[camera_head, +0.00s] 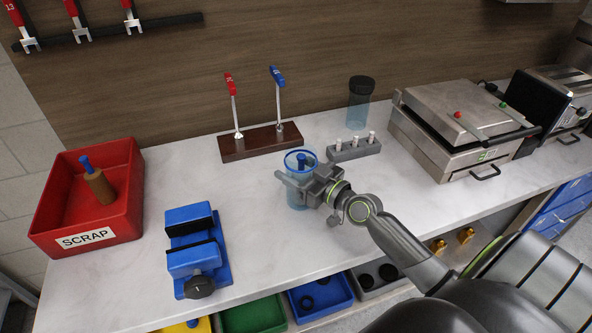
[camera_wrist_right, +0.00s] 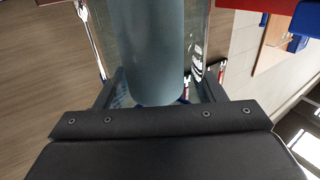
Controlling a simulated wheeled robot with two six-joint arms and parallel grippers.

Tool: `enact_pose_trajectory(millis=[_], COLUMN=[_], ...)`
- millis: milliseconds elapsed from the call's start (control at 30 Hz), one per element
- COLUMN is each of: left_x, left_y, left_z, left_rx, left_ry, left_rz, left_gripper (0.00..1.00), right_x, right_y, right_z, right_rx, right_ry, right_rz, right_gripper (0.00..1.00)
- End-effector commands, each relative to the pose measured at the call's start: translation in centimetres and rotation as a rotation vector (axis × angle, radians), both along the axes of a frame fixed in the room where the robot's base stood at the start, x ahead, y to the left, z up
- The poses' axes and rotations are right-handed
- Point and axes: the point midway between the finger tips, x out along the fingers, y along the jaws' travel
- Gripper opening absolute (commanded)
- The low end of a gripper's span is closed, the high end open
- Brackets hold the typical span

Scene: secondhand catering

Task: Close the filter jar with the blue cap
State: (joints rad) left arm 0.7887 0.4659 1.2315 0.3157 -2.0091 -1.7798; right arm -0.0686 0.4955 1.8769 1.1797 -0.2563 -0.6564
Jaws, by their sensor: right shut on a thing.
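The filter jar (camera_head: 297,197) is a translucent blue cylinder with a blue ring around its top. A dark blue knob (camera_head: 302,161) shows inside that ring. My right gripper (camera_head: 308,185) is shut on the jar's side, and the jar looks upright. I cannot tell whether its base touches the counter. In the right wrist view the jar (camera_wrist_right: 148,50) lies between the two fingers. I see no separate blue cap that I can make out for sure. My left gripper is not in view.
A blue vise (camera_head: 197,252) and red scrap bin (camera_head: 88,204) holding a brown filter stand left. A wooden lever block (camera_head: 258,143), black-lidded jar (camera_head: 359,100) and grey peg block (camera_head: 353,149) stand behind. A metal press (camera_head: 455,125) is right. Coloured bins (camera_head: 253,316) sit below.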

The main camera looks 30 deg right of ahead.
Motion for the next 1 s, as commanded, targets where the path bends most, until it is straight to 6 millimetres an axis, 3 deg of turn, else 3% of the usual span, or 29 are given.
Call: enact_pose_trajectory(millis=[167,200,333,733,1000], left_x=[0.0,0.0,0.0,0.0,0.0], left_y=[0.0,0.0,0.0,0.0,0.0], left_z=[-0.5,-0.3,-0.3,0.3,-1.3], left_rx=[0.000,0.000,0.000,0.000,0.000], left_ry=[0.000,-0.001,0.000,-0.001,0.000], left_rz=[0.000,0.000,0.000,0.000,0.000], left_gripper=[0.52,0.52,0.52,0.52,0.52], right_x=[0.0,0.0,0.0,0.0,-4.5], right_y=[0.0,0.0,0.0,0.0,-1.4], right_z=[-0.3,-0.3,-0.2,0.3,-0.4], right_rx=[0.000,-0.001,-0.001,0.000,-0.006], right_ry=[-0.002,0.000,0.000,0.000,0.003], right_rz=[0.000,0.000,0.000,0.000,0.001], right_gripper=[0.16,0.67,0.84,0.85,0.85])
